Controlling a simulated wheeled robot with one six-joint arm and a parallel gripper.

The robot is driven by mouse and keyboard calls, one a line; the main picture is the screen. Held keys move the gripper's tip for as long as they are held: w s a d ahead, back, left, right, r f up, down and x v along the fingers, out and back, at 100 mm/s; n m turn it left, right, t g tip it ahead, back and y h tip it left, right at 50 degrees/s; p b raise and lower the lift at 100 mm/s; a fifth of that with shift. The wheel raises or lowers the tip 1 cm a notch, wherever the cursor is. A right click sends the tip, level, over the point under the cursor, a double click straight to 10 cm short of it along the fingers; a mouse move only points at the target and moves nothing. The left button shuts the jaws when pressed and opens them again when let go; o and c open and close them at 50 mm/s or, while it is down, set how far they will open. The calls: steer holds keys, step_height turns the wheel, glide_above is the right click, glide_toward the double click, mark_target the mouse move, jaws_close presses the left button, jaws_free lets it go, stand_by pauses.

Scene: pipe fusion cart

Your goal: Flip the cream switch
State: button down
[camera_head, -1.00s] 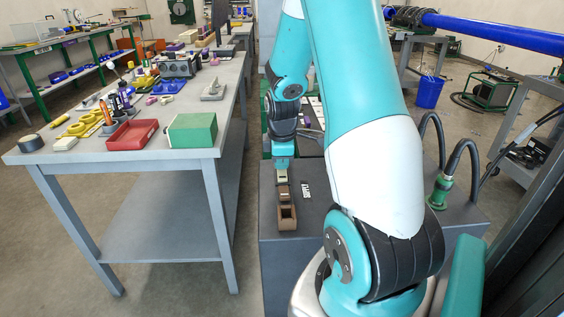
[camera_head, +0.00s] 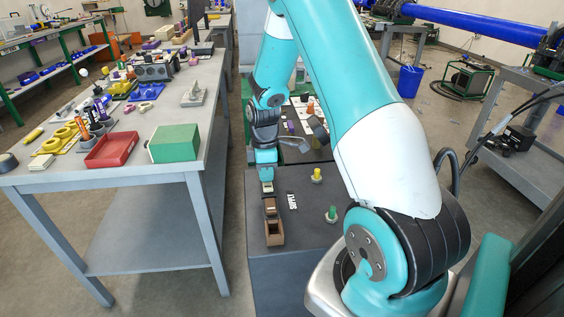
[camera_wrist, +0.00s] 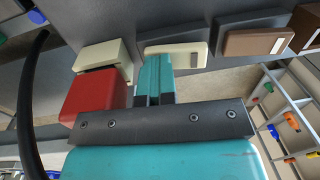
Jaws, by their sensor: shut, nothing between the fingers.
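The cream switch (camera_head: 267,189) sits on top of the dark grey cabinet, at the far end of a row with brown units. In the wrist view the cream switch (camera_wrist: 190,52) is a pale block with a small grey mark at its right end. My gripper (camera_head: 265,181) points down at it in the head view. In the wrist view my gripper (camera_wrist: 154,84) has its teal fingers together, empty, and overlapping the left part of the cream switch. I cannot tell whether they touch it. The fingers hide part of the switch.
A brown switch (camera_wrist: 255,42) is right of the cream one. A brown open box (camera_head: 274,233) stands nearer on the cabinet (camera_head: 310,238). A yellow knob (camera_head: 317,175) and a green knob (camera_head: 331,215) stand to the right. A red block (camera_wrist: 92,96) is left of my fingers.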

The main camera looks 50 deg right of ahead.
steer(key=shift+s+f, duration=0.2)
steer(key=shift+f, duration=0.4)
steer(key=shift+s, duration=0.1)
steer(key=shift+s+a+r, duration=0.15)
steer(key=shift+s+a, duration=0.25)
steer(key=w+d+r+p, duration=0.1)
steer(key=r, duration=0.6)
steer(key=w+d+r+p, duration=0.1)
steer(key=w+r+p, duration=0.1)
steer(key=r, duration=0.5)
steer(key=shift+w+d+r, duration=0.15)
steer(key=shift+d+r, duration=0.1)
steer(key=shift+r, duration=0.1)
